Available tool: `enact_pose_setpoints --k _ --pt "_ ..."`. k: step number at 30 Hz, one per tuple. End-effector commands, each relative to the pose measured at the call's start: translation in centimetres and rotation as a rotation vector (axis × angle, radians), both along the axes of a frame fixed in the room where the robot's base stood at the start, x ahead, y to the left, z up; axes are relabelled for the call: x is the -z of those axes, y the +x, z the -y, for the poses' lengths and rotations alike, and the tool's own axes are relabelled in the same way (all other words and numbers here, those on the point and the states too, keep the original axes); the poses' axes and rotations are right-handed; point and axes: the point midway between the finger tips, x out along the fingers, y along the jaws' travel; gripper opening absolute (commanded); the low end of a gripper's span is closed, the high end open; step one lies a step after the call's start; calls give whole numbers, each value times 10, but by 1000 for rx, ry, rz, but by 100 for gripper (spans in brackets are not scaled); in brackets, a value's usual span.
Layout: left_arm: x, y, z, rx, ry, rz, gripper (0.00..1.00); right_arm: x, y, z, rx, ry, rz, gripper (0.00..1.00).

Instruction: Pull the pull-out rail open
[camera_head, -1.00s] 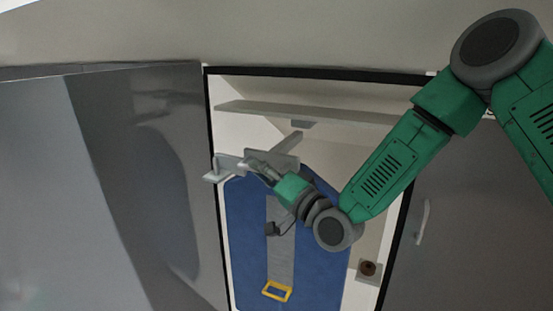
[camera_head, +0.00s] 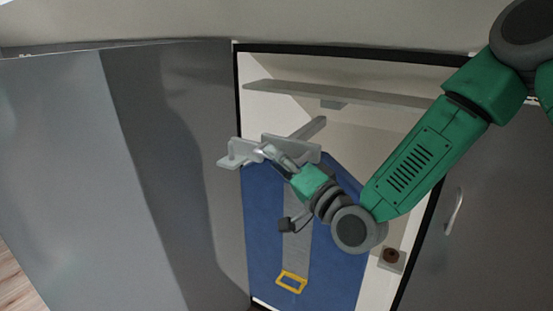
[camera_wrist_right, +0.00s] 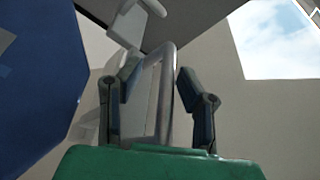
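The pull-out rail (camera_head: 308,129) is a light grey bar with pale plates at its front, in the upper part of the open wardrobe. In the right wrist view its rounded pale grey handle piece (camera_wrist_right: 152,100) stands between my fingers. My right gripper (camera_head: 266,153) is at the rail's front end. The exact contact is partly hidden by the handle. My left gripper is not in view.
The wardrobe has a pale shelf (camera_head: 350,94) above the rail. A blue panel (camera_head: 265,225) with a grey strap and yellow buckle (camera_head: 291,282) hangs below. Grey doors flank the opening; the right one (camera_head: 480,230) has a pale handle. A small brown knob (camera_head: 391,256) sits low right.

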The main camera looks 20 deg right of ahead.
Motion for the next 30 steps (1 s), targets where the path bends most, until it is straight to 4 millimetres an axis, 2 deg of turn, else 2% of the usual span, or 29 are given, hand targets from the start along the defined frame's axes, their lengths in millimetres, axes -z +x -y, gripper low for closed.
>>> enact_pose_setpoints --k 8,21,25,30 --pt "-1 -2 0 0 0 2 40 0 -9 4 0 2 2 32" --pt "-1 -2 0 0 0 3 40 21 -87 36 2 3 -4 32" --pt "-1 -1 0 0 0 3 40 25 -100 41 0 2 -2 32" --pt "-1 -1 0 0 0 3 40 26 -107 44 1 2 -1 32"
